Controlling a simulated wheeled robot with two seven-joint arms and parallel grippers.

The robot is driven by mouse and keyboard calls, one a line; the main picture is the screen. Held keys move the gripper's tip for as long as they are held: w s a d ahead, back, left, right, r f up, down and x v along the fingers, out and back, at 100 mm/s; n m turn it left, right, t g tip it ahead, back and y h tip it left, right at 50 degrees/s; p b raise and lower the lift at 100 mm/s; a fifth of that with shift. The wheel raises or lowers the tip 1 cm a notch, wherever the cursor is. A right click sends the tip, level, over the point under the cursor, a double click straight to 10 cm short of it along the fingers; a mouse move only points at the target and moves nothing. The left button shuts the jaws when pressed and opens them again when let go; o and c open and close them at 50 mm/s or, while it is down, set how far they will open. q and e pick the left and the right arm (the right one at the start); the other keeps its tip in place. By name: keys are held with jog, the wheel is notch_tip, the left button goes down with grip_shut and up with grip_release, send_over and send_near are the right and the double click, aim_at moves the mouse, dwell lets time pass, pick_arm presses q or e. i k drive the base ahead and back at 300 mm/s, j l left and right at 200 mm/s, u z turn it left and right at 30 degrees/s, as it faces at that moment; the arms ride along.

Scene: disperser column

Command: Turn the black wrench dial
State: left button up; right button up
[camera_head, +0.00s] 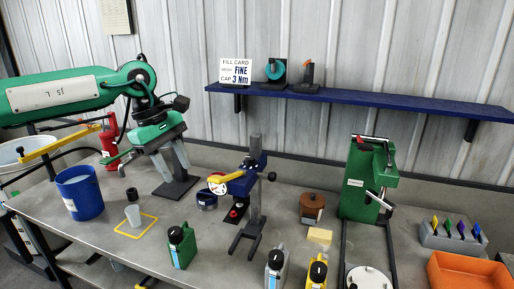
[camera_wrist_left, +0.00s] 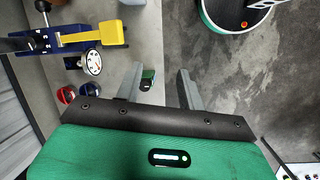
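I cannot tell for sure which part is the black wrench dial. On the table's middle, the blue column unit (camera_head: 254,190) carries a yellow lever, a round white-faced dial (camera_head: 217,184) and a black knob (camera_head: 271,177). In the left wrist view the white-faced dial (camera_wrist_left: 93,63) and the yellow part (camera_wrist_left: 106,34) are left of my fingers. My left gripper (camera_head: 173,172) hangs above the table, left of the column and apart from it. Its grey fingers stand apart with nothing held between them, as the left wrist view (camera_wrist_left: 160,70) also shows. My right gripper is not in view.
A blue bucket (camera_head: 79,193) stands left. Green, grey and yellow bottles (camera_head: 182,247) stand along the front. A brown pot (camera_head: 312,207) and green press (camera_head: 357,185) are right of the column. A blue shelf (camera_head: 380,101) holds two small stands and a card reading FINE, 3 Nm.

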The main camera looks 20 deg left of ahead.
aim_at(250, 160)
jog(key=i, duration=1.15)
